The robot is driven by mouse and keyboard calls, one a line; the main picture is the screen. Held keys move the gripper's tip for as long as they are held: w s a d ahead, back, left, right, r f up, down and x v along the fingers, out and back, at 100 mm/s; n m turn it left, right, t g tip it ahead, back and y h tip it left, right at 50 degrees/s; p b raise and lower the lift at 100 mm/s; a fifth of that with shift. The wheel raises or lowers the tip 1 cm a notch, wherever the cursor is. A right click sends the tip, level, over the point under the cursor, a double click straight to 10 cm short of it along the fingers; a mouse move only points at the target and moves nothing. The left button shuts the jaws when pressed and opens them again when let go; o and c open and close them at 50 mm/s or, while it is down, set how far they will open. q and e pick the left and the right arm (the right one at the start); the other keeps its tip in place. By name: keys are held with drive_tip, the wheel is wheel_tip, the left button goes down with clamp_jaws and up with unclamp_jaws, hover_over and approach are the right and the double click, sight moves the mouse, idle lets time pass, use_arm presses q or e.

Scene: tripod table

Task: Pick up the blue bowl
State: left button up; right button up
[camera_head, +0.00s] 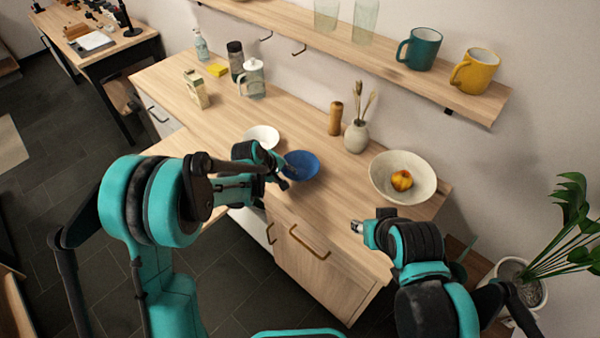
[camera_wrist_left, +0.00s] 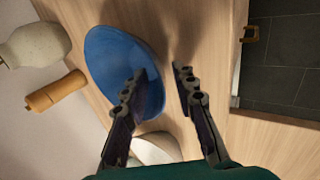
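The blue bowl (camera_head: 303,166) sits on the wooden counter, between a small white bowl and a large cream bowl. My left gripper (camera_head: 284,180) is at the bowl's near left rim in the head view. In the left wrist view the blue bowl (camera_wrist_left: 112,62) is at upper left, and the fingers of my left gripper (camera_wrist_left: 160,82) are apart. One finger overlaps the bowl's rim and the other is outside it; I cannot tell whether either touches. My right gripper (camera_head: 357,227) is at the counter's front right, away from the bowl; its fingers are too small to read.
The white bowl (camera_head: 263,136) stands close by on the left. A vase (camera_head: 356,137), a wooden mill (camera_head: 335,118) and the cream bowl (camera_head: 386,190) with a fruit stand behind and right. The wooden counter (camera_head: 330,206) is clear in front of the cream bowl.

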use_arm(q)
drive_tip(key=shift+f, duration=0.2)
drive_tip(key=shift+r, duration=0.1)
clamp_jaws()
